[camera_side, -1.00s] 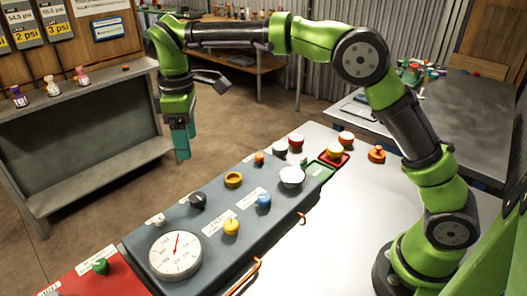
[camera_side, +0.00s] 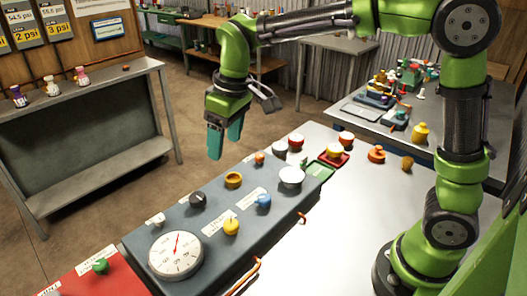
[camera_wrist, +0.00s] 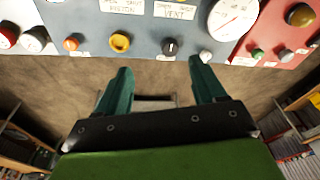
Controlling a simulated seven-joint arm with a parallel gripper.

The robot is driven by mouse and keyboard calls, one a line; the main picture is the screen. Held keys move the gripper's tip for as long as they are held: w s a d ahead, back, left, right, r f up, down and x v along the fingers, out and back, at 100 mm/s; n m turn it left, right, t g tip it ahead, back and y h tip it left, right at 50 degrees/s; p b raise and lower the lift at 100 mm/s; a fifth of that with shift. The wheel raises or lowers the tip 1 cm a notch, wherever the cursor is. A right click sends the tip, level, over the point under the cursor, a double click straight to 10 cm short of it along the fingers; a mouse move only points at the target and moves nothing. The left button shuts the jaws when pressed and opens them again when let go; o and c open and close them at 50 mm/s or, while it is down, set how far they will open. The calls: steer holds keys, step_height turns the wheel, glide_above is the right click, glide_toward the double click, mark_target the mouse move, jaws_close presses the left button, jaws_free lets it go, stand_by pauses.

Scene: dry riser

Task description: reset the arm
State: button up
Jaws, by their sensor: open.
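My gripper (camera_side: 225,142) is open and empty, with two teal fingers pointing down. In the side view it hangs in the air beyond the far edge of the grey control panel (camera_side: 262,232). The wrist view shows the open gripper (camera_wrist: 160,88) above the floor, with nothing between the fingers. The panel with a yellow ring (camera_wrist: 120,42), a black knob (camera_wrist: 170,46) and a gauge (camera_wrist: 232,18) lies along the top of that view.
A grey shelf (camera_side: 85,84) with small bottles stands left. A side table (camera_side: 350,112) with several parts stands behind. The floor between is clear.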

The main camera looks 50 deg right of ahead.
steer(key=s+d+m+t, duration=0.2)
steer(key=s+d, duration=0.3)
steer(key=s, duration=0.3)
steer(key=s+d+r+m+t, duration=0.1)
steer(key=s+d+m+t, duration=0.2)
steer(key=s, duration=0.6)
steer(key=shift+s+d+m+y, duration=0.2)
steer(key=shift+d+m+y, duration=0.2)
steer(key=shift+d+m, duration=0.7)
steer(key=shift+a+r, duration=0.1)
